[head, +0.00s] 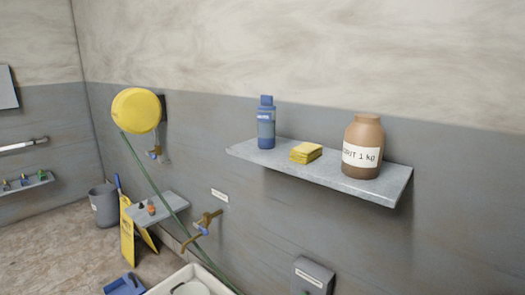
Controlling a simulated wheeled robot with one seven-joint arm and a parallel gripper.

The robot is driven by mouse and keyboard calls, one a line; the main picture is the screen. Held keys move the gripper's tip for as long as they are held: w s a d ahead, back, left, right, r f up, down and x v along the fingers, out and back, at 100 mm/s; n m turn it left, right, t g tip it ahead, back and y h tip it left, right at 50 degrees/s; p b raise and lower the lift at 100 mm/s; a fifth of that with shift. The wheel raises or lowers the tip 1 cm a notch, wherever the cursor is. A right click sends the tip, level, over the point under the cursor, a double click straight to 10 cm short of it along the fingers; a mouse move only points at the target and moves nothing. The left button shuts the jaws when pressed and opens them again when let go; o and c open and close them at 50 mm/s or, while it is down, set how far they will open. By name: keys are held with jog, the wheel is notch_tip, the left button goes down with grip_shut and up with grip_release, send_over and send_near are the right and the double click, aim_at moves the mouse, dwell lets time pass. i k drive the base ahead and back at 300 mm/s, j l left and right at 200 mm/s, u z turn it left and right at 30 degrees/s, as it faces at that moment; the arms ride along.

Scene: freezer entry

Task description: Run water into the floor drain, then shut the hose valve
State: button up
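A yellow hose reel (137,110) hangs on the grey wall at the left. A green hose (150,171) runs from it down and to the right, past a small wall shelf and a brass tap, toward the white basin; its end cannot be made out. A small valve with a blue part (154,153) sits on the wall just below the reel; whether it is open or shut cannot be told. The brass tap (207,217), also with a blue part, is on the wall above the basin. No running water shows. The floor drain is not visible. My gripper is not in view.
A wall shelf (396,192) holds a blue bottle (266,125), yellow sponges (306,152) and a brown jar (364,135). Below are a white basin (160,287), a grey box (313,273), a small shelf (170,208), a yellow floor sign (127,240) and a grey bin (104,206). Bare floor (55,250) lies left.

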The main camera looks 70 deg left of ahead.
aim_at(153, 156)
jog(key=u, duration=3.05)
